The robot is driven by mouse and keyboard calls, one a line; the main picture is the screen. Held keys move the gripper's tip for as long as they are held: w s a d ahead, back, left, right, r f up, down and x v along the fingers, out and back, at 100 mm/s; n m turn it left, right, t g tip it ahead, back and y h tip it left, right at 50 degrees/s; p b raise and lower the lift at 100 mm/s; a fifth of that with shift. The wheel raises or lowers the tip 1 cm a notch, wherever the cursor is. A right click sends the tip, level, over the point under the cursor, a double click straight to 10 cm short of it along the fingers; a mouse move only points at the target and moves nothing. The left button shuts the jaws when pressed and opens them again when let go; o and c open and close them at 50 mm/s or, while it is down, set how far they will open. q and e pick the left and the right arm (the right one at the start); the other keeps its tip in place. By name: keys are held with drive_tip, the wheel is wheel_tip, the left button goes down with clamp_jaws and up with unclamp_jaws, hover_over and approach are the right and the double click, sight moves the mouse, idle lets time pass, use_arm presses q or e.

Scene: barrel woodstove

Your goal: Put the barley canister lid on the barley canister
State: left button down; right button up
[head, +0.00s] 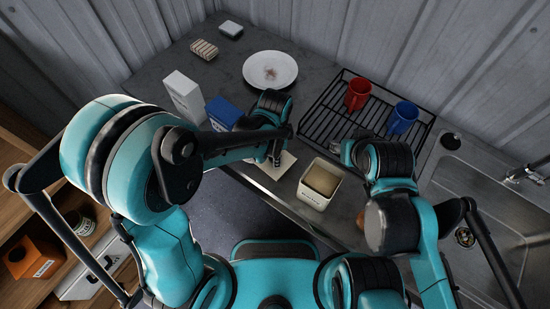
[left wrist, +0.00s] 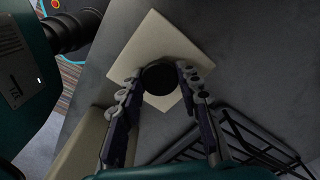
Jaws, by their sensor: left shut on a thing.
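The barley canister (head: 313,194) is an open, cream, square-sided container standing near the front edge of the counter. Its top is uncovered and pale contents show inside. The barley canister lid (head: 284,167) is a cream square plate to its left, partly hidden by my left gripper (head: 275,158). In the left wrist view the lid (left wrist: 146,40) has a round dark knob, and my left gripper (left wrist: 158,82) is shut on that knob. Whether the lid touches the counter is unclear. My right gripper (head: 352,150) is beyond and right of the canister; its fingers are hard to make out.
A black rack (head: 325,115) holds a red mug (head: 358,94) and a blue mug (head: 402,118). A white plate (head: 270,69) lies at the back. A white box (head: 183,96) and a blue box (head: 222,112) stand left. A sink (head: 480,190) is at right.

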use_arm(q)
drive_tip(key=shift+r+p, duration=0.5)
drive_tip(key=shift+r, duration=0.25)
drive_tip(key=shift+r, duration=0.25)
drive_tip(key=shift+r+p, duration=1.85)
drive_tip(key=shift+r, duration=0.5)
